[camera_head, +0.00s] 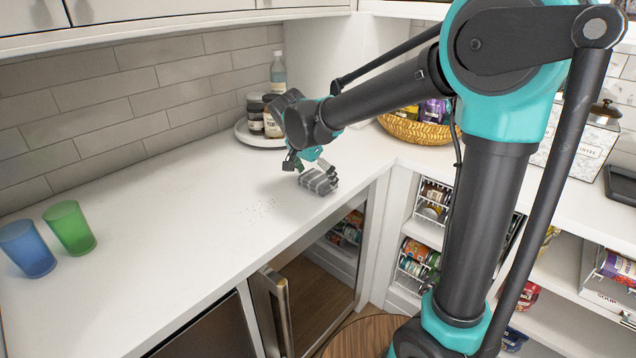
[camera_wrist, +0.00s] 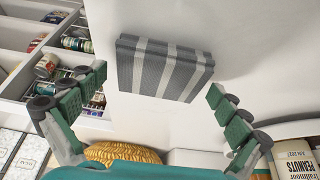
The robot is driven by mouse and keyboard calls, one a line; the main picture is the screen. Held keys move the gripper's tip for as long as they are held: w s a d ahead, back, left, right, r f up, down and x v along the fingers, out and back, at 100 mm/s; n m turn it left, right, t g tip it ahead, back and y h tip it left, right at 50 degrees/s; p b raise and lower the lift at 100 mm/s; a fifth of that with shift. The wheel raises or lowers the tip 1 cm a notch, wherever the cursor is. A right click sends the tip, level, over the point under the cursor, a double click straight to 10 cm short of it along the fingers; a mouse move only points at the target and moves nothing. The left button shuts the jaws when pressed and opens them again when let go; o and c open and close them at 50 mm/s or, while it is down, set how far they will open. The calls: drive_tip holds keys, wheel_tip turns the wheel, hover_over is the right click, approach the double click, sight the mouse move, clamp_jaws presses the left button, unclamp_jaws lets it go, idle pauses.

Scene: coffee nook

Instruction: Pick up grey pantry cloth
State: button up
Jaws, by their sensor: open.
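The grey pantry cloth (camera_head: 318,181) is a folded, striped grey and white block lying on the white counter (camera_head: 150,255), near its front edge. In the wrist view the cloth (camera_wrist: 163,68) sits beyond and between my fingertips, apart from both. My gripper (camera_head: 308,162) is just above and beside the cloth at the end of my arm. In the wrist view its green fingers (camera_wrist: 160,95) are spread wide with nothing between them. Part of the gripper is hidden by my wrist in the head view.
A round tray (camera_head: 243,137) with dark jars (camera_head: 256,115) and a bottle (camera_head: 278,75) stands behind my gripper. A gold basket (camera_head: 410,128) is to the right. Blue (camera_head: 27,248) and green (camera_head: 70,228) cups stand far left. Small crumbs lie left of the cloth. An open cabinet door (camera_head: 270,310) is below.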

sight(317, 178)
drive_tip(key=c, duration=1)
drive_tip(key=shift+r, duration=0.15)
wheel_tip(317, 178, up, 20)
